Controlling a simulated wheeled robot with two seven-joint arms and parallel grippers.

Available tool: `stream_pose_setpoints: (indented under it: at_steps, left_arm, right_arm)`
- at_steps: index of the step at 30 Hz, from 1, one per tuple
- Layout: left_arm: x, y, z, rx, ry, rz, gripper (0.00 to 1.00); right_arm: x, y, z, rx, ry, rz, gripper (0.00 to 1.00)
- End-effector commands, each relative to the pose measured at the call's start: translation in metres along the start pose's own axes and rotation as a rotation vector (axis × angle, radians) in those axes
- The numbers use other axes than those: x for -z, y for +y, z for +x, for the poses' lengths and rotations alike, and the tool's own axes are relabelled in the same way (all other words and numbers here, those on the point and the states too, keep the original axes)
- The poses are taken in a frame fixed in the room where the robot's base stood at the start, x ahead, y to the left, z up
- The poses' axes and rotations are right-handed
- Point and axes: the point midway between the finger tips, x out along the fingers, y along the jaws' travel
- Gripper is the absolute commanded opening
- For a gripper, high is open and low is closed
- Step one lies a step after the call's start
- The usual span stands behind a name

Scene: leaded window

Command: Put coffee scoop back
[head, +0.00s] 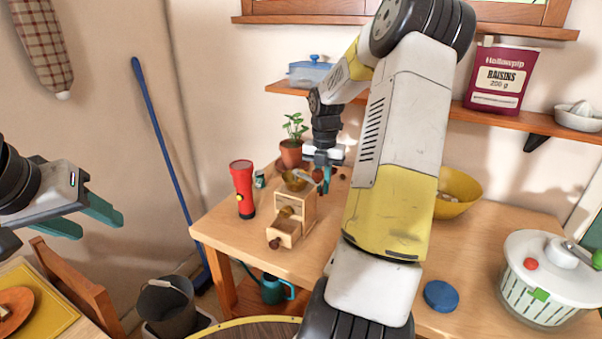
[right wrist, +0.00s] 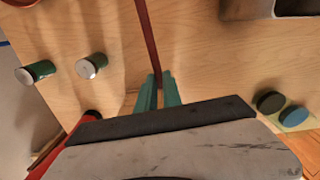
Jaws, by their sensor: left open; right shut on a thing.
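My right gripper (head: 324,180) is just right of the wooden coffee grinder's top, above the table. In the right wrist view its fingers (right wrist: 157,90) are shut on a long thin dark red piece (right wrist: 150,45). This looks like the handle of the coffee scoop; its bowl is not clearly visible. The wooden coffee grinder (head: 294,210) stands on the table with its small drawer (head: 284,234) pulled out. My left gripper (head: 85,215) is open and empty at the far left, away from the table.
A red flashlight (head: 242,188) stands left of the grinder, and a potted plant (head: 291,150) behind it. A yellow bowl (head: 460,190), blue lid (head: 441,296) and salad spinner (head: 545,280) are on the right. My right arm hides the table's middle.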

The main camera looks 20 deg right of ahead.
Motion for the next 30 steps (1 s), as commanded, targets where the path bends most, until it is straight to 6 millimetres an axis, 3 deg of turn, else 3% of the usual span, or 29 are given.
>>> stream_pose_setpoints:
  at_steps: [18,30]
  left_arm:
    - [0.000,0.000,0.000,0.000,0.000,0.000,0.49]
    - [0.000,0.000,0.000,0.000,0.000,0.000,0.49]
  right_arm:
    - [0.000,0.000,0.048,0.000,0.001,0.000,0.00]
    - [0.000,0.000,0.056,0.000,0.000,0.000,0.00]
